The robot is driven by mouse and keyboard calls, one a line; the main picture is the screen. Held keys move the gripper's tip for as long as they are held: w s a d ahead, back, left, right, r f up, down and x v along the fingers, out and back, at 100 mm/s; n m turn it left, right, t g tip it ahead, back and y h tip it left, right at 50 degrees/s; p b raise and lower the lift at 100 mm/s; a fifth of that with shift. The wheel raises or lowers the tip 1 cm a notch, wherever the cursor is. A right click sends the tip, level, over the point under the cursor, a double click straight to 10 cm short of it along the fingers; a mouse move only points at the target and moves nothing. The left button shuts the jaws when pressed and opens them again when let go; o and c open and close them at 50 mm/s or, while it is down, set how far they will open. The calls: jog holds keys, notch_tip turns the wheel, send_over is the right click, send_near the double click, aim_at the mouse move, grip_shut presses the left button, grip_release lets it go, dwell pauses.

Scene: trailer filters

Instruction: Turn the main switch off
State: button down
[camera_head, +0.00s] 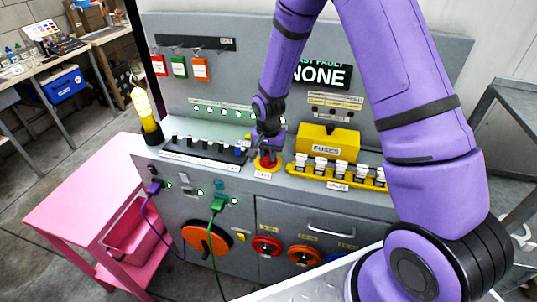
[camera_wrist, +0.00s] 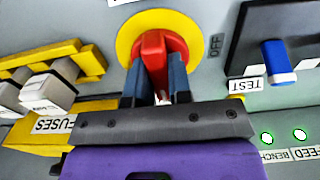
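The main switch is a red knob (camera_wrist: 155,50) on a round yellow plate (camera_wrist: 192,30), on the grey panel's ledge. It also shows in the head view as a red knob (camera_head: 266,160) on its yellow plate (camera_head: 268,171), partly hidden by my gripper. An OFF label is on the panel to the right of the plate in the wrist view. My gripper (camera_wrist: 158,80) reaches the knob, with its two fingers on either side of the red grip and seemingly against it. The grip stands roughly upright in the wrist view, not toward OFF.
Yellow fuse holders (camera_head: 338,176) and a yellow FUSES box (camera_head: 327,142) stand right of the switch. A row of breakers (camera_head: 205,150) is on the left, beside a lit yellow lamp (camera_head: 146,110). A pink cart (camera_head: 75,205) stands at left.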

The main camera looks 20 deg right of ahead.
jog(key=shift+n, duration=0.3)
jog(key=n, duration=0.3)
jog(key=shift+n, duration=0.3)
jog(key=n, duration=1.3)
jog(key=shift+n, duration=0.3)
dwell(0.3)
jog(key=c, duration=1)
grip_release()
jog(key=shift+c, duration=0.2)
jog(key=shift+r, duration=0.1)
